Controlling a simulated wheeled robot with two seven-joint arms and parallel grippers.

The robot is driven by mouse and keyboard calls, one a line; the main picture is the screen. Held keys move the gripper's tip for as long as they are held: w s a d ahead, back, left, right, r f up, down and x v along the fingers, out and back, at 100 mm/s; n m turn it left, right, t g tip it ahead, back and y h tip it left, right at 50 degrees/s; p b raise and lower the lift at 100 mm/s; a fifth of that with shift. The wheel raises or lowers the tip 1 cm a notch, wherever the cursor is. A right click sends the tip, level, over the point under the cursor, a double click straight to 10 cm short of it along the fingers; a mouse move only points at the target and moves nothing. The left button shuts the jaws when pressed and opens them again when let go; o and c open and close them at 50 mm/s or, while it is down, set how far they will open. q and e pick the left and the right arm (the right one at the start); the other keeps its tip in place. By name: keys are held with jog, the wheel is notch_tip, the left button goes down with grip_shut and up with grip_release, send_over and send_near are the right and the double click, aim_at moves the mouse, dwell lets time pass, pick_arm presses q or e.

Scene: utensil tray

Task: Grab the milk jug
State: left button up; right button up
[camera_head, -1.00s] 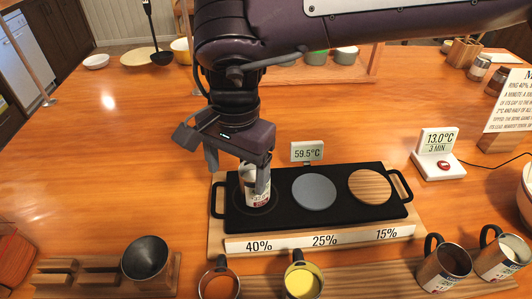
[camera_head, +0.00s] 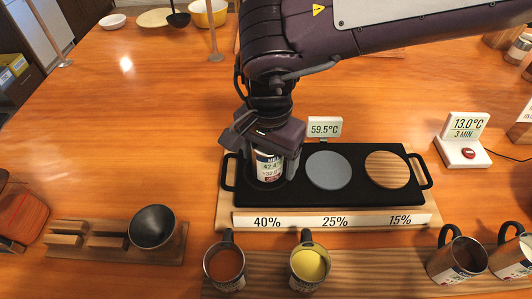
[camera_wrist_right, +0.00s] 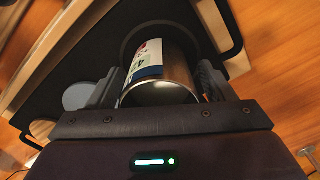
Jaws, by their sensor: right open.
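The milk jug (camera_head: 268,165) is a metal cup with a white label that reads "MILK" and a temperature. It stands upright on the left, 40% spot of the black griddle. My right gripper (camera_head: 270,172) comes down from above with its open fingers on either side of the jug. In the right wrist view the jug (camera_wrist_right: 168,72) sits between the two dark fingers (camera_wrist_right: 163,85), its rim towards the gripper. I cannot tell whether the fingers touch it. My left gripper is not in view.
The black griddle (camera_head: 356,199) also has a grey disc (camera_head: 329,170) and a wooden disc (camera_head: 387,169). Several mugs stand along the front, including an orange-filled one (camera_head: 225,266) and a yellow-filled one (camera_head: 309,265). A dark bowl (camera_head: 152,227) sits front left.

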jog(key=shift+c, duration=0.3)
jog(key=c, duration=1.2)
jog(key=shift+r, duration=0.15)
